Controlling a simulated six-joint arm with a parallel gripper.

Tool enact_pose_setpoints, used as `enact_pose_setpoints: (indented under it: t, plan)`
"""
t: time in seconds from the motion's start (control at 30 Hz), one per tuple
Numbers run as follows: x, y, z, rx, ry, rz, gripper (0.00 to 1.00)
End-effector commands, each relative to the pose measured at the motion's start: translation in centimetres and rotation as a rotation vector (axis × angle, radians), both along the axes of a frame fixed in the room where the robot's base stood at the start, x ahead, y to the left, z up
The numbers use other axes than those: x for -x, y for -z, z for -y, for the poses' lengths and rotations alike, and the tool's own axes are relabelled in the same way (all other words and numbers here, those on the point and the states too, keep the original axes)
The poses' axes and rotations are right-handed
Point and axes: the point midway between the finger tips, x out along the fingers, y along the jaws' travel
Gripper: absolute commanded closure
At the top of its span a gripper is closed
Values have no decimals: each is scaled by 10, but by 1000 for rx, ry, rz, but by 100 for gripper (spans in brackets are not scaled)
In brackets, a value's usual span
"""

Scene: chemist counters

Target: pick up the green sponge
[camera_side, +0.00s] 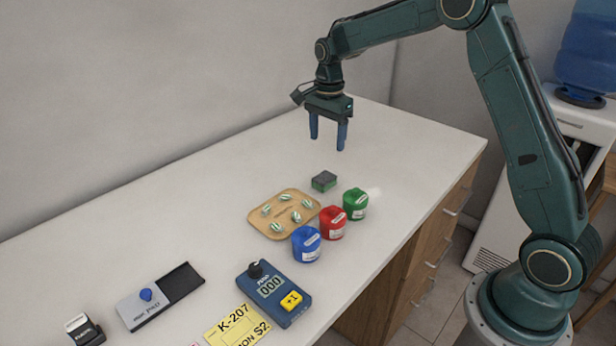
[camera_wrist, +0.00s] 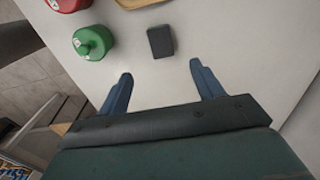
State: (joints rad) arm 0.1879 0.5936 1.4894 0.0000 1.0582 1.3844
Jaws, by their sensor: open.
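The green sponge (camera_side: 324,181) is a small block with a dark grey top and green sides. It lies on the white counter beside the wooden tray. In the wrist view the sponge (camera_wrist: 160,41) shows its dark top, ahead of the fingertips and between their lines. My gripper (camera_side: 328,143) is open and empty, with two blue fingers pointing down. It hangs above the counter, behind the sponge and apart from it. In the wrist view my gripper (camera_wrist: 160,69) shows both fingers spread apart with nothing between them.
A wooden tray (camera_side: 262,228) with several striped capsules lies near the sponge. Green (camera_side: 355,203), red (camera_side: 332,222) and blue (camera_side: 306,244) jars stand in a row at the counter's edge. A blue counter device (camera_side: 274,293) lies nearer the camera. The counter's far end is clear.

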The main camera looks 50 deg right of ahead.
Motion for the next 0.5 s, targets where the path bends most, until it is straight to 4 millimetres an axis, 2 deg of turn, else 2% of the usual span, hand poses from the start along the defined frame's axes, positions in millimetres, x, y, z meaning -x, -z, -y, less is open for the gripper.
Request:
enact_pose_setpoints:
  t: [0.3,0.5]
  plan:
    - [1,47,0,-1,-1,-4,34]
    - [1,68,0,-1,-2,-3,34]
